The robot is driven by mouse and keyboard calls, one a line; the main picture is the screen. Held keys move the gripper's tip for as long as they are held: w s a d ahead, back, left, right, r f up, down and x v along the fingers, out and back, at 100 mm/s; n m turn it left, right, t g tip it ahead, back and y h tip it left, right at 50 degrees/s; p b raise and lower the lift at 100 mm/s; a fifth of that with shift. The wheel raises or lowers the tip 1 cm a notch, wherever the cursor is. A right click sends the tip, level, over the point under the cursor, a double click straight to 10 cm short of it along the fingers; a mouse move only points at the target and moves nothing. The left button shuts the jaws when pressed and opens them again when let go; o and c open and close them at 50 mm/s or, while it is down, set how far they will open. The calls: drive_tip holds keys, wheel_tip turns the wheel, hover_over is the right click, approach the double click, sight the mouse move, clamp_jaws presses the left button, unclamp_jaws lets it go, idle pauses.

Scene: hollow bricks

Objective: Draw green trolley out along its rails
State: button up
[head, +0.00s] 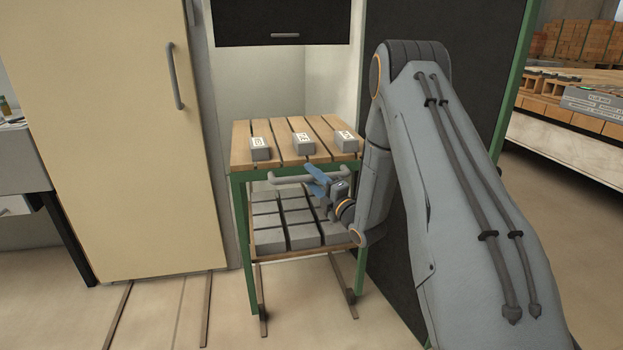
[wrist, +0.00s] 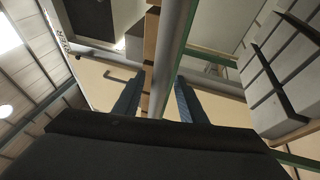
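The green trolley (head: 240,215) stands in a bay between a cream door and a dark panel. It has a green frame, a slatted wooden top and a pale grey handle bar (head: 287,179) across its front. The dark rails (head: 262,298) show on the floor under the trolley. My arm hides part of its right side.
Labelled grey blocks (head: 304,145) stand on the trolley top, with several more grey blocks (head: 302,236) on its lower shelf. A cream door (head: 110,120) is at left, a dark panel (head: 455,60) at right. A black cabinet (head: 280,18) hangs above. The floor in front is clear.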

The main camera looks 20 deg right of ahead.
drive_tip(key=shift+a, duration=0.15)
drive_tip(key=v, duration=0.7)
drive_tip(key=shift+s, duration=0.35)
drive_tip(key=shift+f, duration=0.15)
